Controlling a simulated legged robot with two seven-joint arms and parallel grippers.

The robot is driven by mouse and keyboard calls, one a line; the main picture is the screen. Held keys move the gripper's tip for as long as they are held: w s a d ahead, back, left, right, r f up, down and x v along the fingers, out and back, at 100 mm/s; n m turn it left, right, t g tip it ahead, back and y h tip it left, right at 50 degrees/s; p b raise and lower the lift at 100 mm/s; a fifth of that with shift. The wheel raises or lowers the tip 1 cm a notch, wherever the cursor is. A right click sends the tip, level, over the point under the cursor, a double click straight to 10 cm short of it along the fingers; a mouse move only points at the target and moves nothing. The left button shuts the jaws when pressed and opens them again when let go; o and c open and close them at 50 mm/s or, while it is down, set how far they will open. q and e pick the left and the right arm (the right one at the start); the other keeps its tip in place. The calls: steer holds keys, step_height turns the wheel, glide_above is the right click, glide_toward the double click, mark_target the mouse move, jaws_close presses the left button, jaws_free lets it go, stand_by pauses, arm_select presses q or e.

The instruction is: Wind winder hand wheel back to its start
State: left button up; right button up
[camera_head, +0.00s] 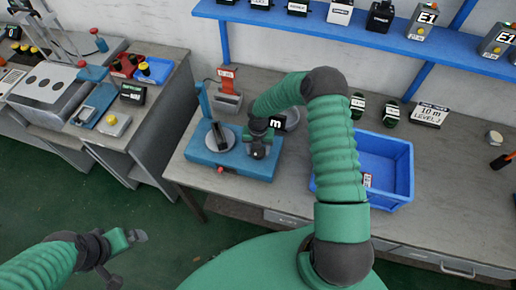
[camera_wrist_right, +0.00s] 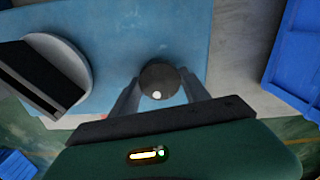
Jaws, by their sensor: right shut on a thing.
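The winder (camera_head: 222,163) is a blue base on the bench with an upright blue post and a grey disc (camera_head: 221,138) on its left half. My right gripper (camera_head: 259,152) reaches down over the right half of the base and hides most of the hand wheel there. In the right wrist view, my right gripper (camera_wrist_right: 160,92) has its two grey fingers on either side of a dark round knob (camera_wrist_right: 157,76) with a pale spot, shut on it. The blue base (camera_wrist_right: 120,40) lies beneath. My left gripper (camera_head: 137,237) hangs over the green floor, away from the bench, its fingers too small to read.
An orange-topped device (camera_head: 229,82) stands behind the winder. The bench front left of the bin is mostly clear.

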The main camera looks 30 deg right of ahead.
steer(key=shift+w+d+r+n+p, duration=0.1)
steer(key=shift+w+n+p, duration=0.1)
steer(key=shift+n, duration=0.75)
steer(key=shift+w+d+r+n+p, duration=0.1)
steer(key=shift+n+p, duration=0.05)
steer(key=shift+n, duration=0.8)
steer(key=shift+s+a, duration=0.1)
steer(key=o, duration=1.4)
steer(key=shift+s+f, duration=0.1)
steer(key=shift+f, duration=0.05)
step_height(320, 180, up, 17)
steer(key=b, duration=0.1)
steer(key=shift+f, duration=0.15)
